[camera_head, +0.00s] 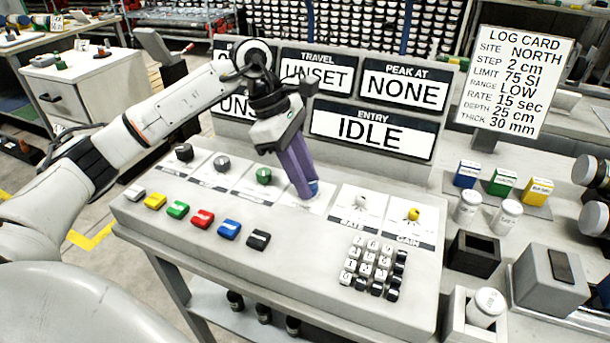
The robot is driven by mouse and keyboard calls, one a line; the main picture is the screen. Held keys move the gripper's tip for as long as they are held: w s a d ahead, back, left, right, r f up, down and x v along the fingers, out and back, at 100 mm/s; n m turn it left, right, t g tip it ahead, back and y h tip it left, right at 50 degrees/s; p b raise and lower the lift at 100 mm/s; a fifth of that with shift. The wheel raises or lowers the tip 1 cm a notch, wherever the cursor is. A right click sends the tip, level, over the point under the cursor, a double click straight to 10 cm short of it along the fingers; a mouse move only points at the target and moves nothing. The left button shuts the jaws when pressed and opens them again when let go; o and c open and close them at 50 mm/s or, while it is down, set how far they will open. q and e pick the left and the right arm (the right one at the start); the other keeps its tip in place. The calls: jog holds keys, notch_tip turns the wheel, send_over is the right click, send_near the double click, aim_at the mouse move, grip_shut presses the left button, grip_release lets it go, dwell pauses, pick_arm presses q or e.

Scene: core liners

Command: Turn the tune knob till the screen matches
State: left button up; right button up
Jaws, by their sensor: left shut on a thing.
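My left gripper (306,188) comes down on the console from the left arm, its purple fingers shut on a blue knob (315,187). The knob is mostly hidden by the fingers, and its label cannot be read. Black (184,152), grey (222,163) and green (264,175) knobs stand in the row to its left. The travel screen (315,74) reads UNSET, the peak screen (404,91) NONE and the entry screen (372,131) IDLE. Screens at the left are partly hidden by my arm. My right gripper is not in view.
A log card (513,80) lists NORTH, 2 cm, 75 SI, LOW, 15 sec, 25 cm and 30 mm. White RATE (361,202) and yellow GAIN (413,214) controls are right of the gripper. A keypad (374,266) and several coloured buttons (202,219) lie nearer the front.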

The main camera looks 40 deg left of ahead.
pick_arm(q)
jog(key=shift+w+r+m+g, duration=0.15)
jog(key=shift+m+g, duration=0.55)
jog(key=shift+m, duration=1.3)
jog(key=o, duration=1.1)
jog(key=shift+c, duration=0.2)
jog(key=v, duration=1)
jog(key=shift+p, duration=0.3)
jog(key=shift+a, duration=0.15)
